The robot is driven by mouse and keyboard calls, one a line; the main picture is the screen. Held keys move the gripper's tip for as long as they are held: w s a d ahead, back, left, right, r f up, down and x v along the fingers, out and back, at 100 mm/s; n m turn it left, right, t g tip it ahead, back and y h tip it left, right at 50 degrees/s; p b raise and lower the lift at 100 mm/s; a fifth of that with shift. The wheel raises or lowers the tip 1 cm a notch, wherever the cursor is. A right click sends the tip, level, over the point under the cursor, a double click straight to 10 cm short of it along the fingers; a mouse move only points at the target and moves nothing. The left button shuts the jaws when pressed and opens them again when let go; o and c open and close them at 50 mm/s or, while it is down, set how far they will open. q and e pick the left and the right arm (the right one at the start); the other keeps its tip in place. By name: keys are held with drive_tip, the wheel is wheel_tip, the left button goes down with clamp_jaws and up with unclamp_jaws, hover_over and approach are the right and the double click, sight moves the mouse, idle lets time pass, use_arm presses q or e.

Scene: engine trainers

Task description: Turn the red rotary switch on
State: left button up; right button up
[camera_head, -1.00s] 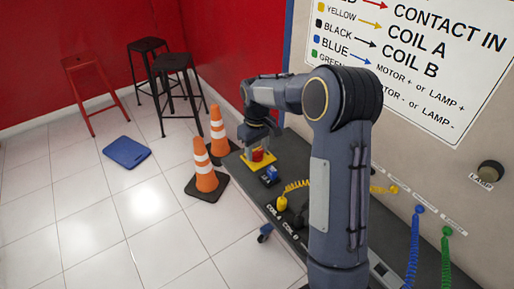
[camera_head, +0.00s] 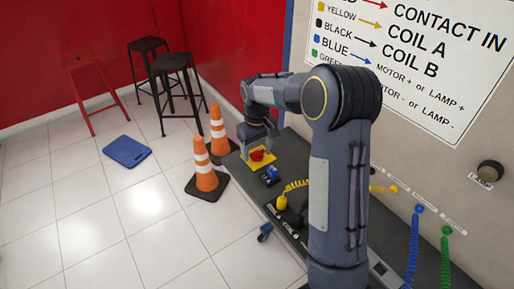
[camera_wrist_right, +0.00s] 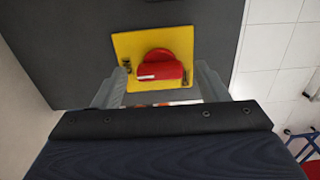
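The red rotary switch (camera_head: 257,155) sits on a yellow plate (camera_head: 269,162) at the far end of the dark bench. In the right wrist view, the red switch (camera_wrist_right: 162,68) has a round base and a raised handle lying across the picture, with a white mark near its left end. My right gripper (camera_head: 254,137) is above the switch. In the right wrist view its two grey fingers (camera_wrist_right: 162,86) are apart on either side of the handle's near edge, with visible gaps, holding nothing. My left gripper is not in view.
A blue part (camera_head: 271,173) and a yellow coiled cable (camera_head: 296,186) lie on the bench (camera_head: 254,187) nearer me. Two traffic cones (camera_head: 206,180) stand left of the bench. The wall panel is at the right. Stools stand at the back left.

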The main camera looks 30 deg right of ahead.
sight(257, 152)
wheel_tip(257, 152, up, 8)
drive_tip(key=shift+f, duration=0.15)
idle(0.5)
idle(0.3)
drive_tip(key=shift+s, duration=0.15)
drive_tip(key=s+a+r+m+t+y, duration=0.1)
drive_tip(key=s+a+r+t, duration=0.15)
drive_tip(key=s, duration=0.55)
drive_tip(key=s+a+r+t+y, duration=0.1)
drive_tip(key=s+a+r+y, duration=0.15)
drive_tip(key=s, duration=0.45)
drive_tip(key=s+a+f+t, duration=0.1)
drive_tip(key=s+a+f, duration=0.1)
drive_tip(key=s, duration=0.4)
drive_tip(key=s+a+f+m+t, duration=0.1)
drive_tip(key=s+a+f, duration=0.1)
drive_tip(key=s+a, duration=0.3)
drive_tip(key=shift+s+f+m, duration=0.15)
drive_tip(key=shift+s+m, duration=0.15)
drive_tip(key=shift+s, duration=0.8)
